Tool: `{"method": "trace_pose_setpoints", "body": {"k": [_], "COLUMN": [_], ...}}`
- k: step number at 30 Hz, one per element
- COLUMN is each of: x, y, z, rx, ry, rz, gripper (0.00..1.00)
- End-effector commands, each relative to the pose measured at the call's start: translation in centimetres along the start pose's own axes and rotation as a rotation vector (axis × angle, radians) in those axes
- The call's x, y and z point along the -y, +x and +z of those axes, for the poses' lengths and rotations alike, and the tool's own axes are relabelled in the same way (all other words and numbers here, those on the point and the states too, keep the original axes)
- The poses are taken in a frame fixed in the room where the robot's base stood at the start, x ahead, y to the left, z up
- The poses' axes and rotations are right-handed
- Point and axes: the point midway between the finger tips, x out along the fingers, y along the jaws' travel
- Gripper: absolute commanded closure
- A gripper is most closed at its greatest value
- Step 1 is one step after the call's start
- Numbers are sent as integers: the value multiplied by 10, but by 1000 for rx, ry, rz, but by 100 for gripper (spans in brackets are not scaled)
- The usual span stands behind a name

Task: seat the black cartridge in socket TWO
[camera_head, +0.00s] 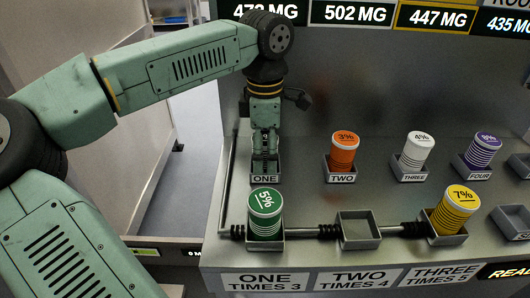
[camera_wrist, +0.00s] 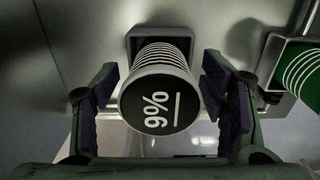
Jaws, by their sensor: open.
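The black cartridge (camera_wrist: 150,105), marked 9%, stands in a holder (camera_wrist: 133,36) in the wrist view. My gripper (camera_wrist: 160,80) has its fingers open on both sides of it, with gaps showing. In the head view my gripper (camera_head: 265,150) points down over the back-row holder labelled ONE (camera_head: 265,178) and hides the cartridge. The front-row socket above the label TWO, TIMES 4 (camera_head: 359,228) is empty.
A green 5% cartridge (camera_head: 265,215) fills front socket ONE, and a yellow 7% cartridge (camera_head: 453,212) fills front socket THREE. Orange (camera_head: 343,152), white (camera_head: 415,155) and purple (camera_head: 482,153) cartridges stand in the back row. A dark pipe (camera_head: 300,232) links the front sockets.

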Motion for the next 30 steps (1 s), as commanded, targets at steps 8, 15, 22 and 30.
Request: {"method": "trace_pose_setpoints", "body": {"k": [8, 15, 22, 30], "x": [0, 0, 0, 0], "y": [0, 0, 0, 0], "z": [0, 0, 0, 0], "rx": [0, 0, 0, 0], "ry": [0, 0, 0, 1], "rz": [0, 0, 0, 0], "gripper": [45, 61, 76, 94]}}
